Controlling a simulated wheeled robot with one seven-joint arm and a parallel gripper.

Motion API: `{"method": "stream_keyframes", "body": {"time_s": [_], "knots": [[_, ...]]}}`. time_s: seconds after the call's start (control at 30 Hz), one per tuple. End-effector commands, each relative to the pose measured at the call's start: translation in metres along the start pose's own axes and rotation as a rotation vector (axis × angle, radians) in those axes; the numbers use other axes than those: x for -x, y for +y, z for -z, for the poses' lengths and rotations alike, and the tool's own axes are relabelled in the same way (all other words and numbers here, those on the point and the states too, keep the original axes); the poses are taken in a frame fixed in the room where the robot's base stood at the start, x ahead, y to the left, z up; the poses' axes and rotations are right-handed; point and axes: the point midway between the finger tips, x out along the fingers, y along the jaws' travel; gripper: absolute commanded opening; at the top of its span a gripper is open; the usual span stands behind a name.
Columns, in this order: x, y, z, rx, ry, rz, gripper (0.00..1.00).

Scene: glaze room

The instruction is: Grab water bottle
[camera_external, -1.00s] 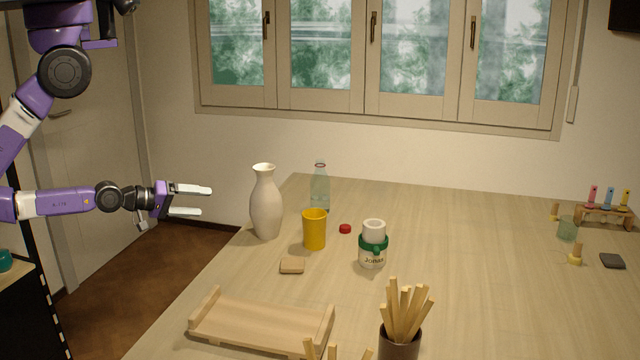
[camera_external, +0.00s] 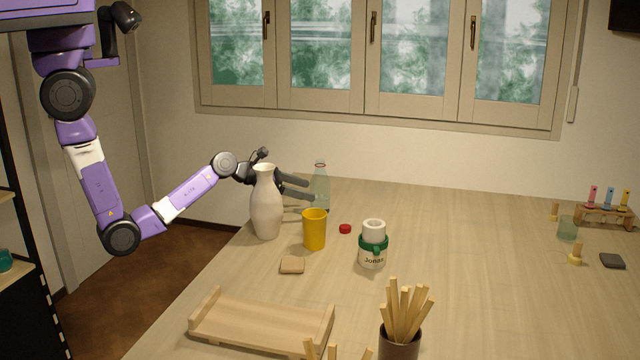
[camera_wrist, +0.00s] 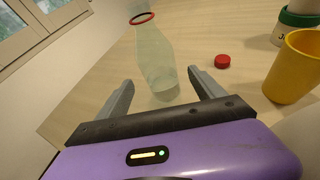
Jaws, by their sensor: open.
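The water bottle (camera_external: 321,186) is clear, pale green glass and stands upright at the back left of the table. It also shows in the wrist view (camera_wrist: 155,60), with a red ring at its mouth. My gripper (camera_external: 308,191) is behind the white vase, its fingers pointing right at the bottle. In the wrist view, my gripper (camera_wrist: 162,90) is open, with a finger to either side of the lower bottle. I cannot tell that either finger touches it. The vase hides part of my gripper in the external view.
The white vase (camera_external: 266,205) stands close in front of my wrist. A yellow cup (camera_external: 314,230), a red cap (camera_external: 345,229) and a labelled jar (camera_external: 373,248) stand nearby. A wooden tray (camera_external: 262,322) lies in front. The table's middle right is clear.

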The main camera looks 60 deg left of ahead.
Motion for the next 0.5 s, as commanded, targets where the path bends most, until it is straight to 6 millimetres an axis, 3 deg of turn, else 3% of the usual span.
{"method": "stream_keyframes", "body": {"time_s": [0.5], "knots": [[-0.045,-0.002,-0.001,0.036,0.011,0.014,0.78]]}}
